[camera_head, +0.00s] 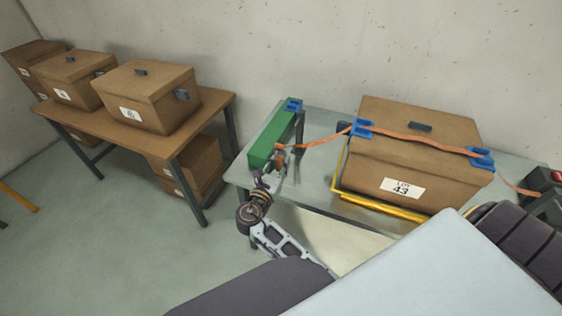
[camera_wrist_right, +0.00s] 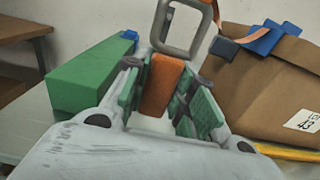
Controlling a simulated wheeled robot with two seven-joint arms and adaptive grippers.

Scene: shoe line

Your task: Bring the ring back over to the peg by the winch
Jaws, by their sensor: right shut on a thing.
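My right gripper (camera_wrist_right: 160,88) is shut on the orange tab (camera_wrist_right: 162,85) of the ring. The grey, rounded-square ring (camera_wrist_right: 176,51) sticks up beyond the fingertips in the right wrist view, with the orange strap running from it. In the head view the right gripper (camera_head: 268,170) is beside the near end of the green block (camera_head: 268,140). The orange strap (camera_head: 320,141) runs from there across the LOT 43 box (camera_head: 405,172) to the right. The winch (camera_head: 546,200) is partly visible at the right edge. I cannot make out its peg. My left gripper is not in view.
The box stands on a glass-topped table (camera_head: 316,122) with blue corner guards (camera_head: 481,158) under the strap and a yellow frame (camera_head: 385,207) around its base. A wooden table (camera_head: 195,121) with several cartons stands at the left. Floor between the tables is free.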

